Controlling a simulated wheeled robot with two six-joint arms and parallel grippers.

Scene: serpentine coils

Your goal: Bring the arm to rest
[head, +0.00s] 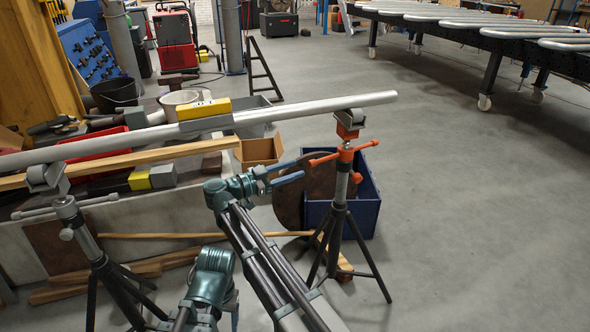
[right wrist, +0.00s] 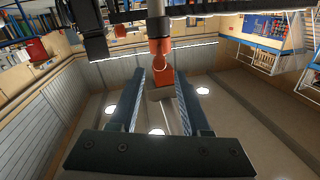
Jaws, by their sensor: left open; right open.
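My right gripper (head: 303,167) is open and empty. Its blue fingers point right, toward the orange-headed stand (head: 347,155), and appear apart from it. In the right wrist view the open fingers (right wrist: 160,80) have an orange part of the stand (right wrist: 161,62) showing beyond them. A teal joint of my left arm (head: 212,275) shows low in the head view; its gripper's fingers are not visible. A long grey pipe (head: 320,107) lies across the roller of the orange stand and the roller of a grey stand (head: 68,207) at the left.
A low bench (head: 190,212) at the left holds tools, a yellow level (head: 204,109) and wooden strips. A blue bin (head: 365,205) stands behind the orange stand's legs. The floor at right is clear.

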